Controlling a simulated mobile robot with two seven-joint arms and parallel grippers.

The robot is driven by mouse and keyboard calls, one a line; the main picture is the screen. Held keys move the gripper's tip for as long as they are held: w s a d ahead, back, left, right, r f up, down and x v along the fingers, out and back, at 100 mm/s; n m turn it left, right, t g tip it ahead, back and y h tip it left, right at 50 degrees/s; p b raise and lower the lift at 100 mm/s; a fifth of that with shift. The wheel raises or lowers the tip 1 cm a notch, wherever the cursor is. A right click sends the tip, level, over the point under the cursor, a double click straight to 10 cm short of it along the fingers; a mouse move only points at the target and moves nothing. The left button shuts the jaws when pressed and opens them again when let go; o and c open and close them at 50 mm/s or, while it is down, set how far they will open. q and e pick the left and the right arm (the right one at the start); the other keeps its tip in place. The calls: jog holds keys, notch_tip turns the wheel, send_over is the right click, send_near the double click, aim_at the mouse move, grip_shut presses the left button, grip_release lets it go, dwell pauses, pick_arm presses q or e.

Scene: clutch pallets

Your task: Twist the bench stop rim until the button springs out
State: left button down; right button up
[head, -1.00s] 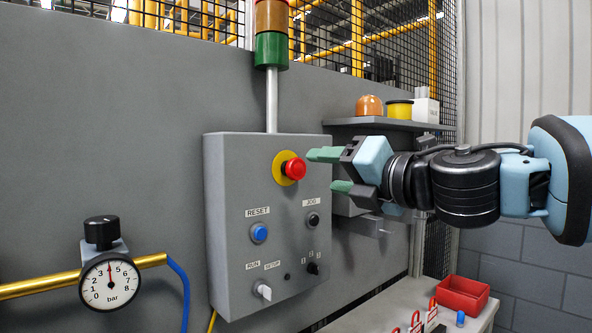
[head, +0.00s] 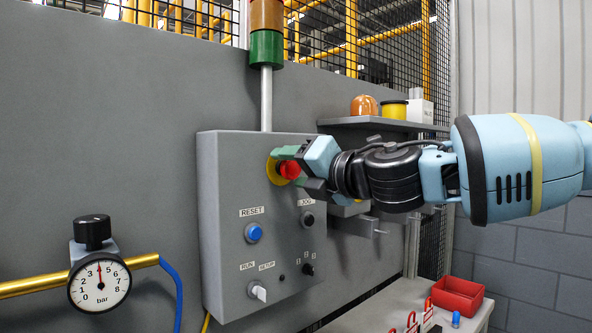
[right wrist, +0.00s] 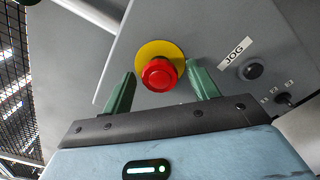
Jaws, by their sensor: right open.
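The bench stop is a red mushroom button (head: 290,170) on a yellow disc (head: 272,171), on the upper part of the grey control box (head: 225,220). My right gripper (head: 287,168) is at the button, with its green fingers open around it. In the right wrist view the red button (right wrist: 159,74) and yellow disc (right wrist: 170,50) lie between the two fingertips (right wrist: 160,85), with a gap on each side. No contact shows. In the head view the fingers partly cover the disc. My left gripper is not in view.
The blue RESET button (head: 254,232), black JOG button (head: 307,219) and RUN/SETUP selector (head: 258,291) sit lower on the box. A shelf (head: 380,123) stands to the right. A red tray (head: 459,296) lies on the bench below. A gauge (head: 99,284) is at left.

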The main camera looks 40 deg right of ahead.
jog(key=shift+c, duration=0.3)
jog(key=c, duration=0.9)
jog(key=shift+c, duration=0.2)
jog(key=shift+m, duration=0.3)
jog(key=m, duration=0.2)
jog(key=shift+m, duration=0.4)
jog(key=shift+m+b, duration=0.3)
jog(key=shift+m, duration=1.6)
jog(key=shift+r, duration=0.1)
